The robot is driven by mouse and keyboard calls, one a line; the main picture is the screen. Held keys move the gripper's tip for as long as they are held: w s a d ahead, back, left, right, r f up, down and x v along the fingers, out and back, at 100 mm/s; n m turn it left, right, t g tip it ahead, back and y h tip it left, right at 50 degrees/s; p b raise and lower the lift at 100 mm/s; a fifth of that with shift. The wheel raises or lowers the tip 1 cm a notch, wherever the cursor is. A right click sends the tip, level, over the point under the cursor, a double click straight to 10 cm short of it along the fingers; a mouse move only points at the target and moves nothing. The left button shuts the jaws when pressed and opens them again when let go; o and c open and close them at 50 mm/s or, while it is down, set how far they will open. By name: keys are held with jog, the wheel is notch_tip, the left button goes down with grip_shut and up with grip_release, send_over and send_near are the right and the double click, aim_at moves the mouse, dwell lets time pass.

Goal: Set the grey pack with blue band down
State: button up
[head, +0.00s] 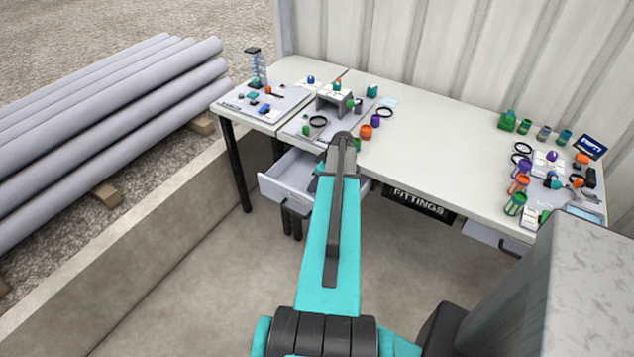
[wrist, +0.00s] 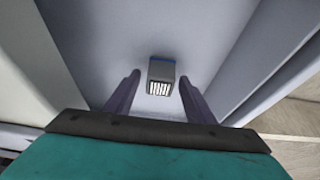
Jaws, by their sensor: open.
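In the wrist view, the grey pack with blue band (wrist: 161,75) rests on a pale grey surface that looks like the inside of the open drawer. Its blue edge is at the far side and a black-and-white striped face is toward me. My gripper (wrist: 160,83) is open, with one dark finger on each side of the pack and a gap showing at both sides. In the head view, my arm reaches down to the open drawer (head: 283,186) under the table. The pack and my fingertips are hidden there behind the arm.
The drawer walls stand close on both sides in the wrist view. The long table (head: 440,132) above carries fittings at its left and right ends, with a clear middle. A "FITTINGS" sign (head: 420,206) hangs at its front. Grey pipes (head: 110,110) lie stacked at left beyond a low wall.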

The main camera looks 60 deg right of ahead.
jog(key=b+v, duration=0.3)
jog(key=v, duration=0.9)
jog(key=shift+r, duration=0.1)
dwell(0.8)
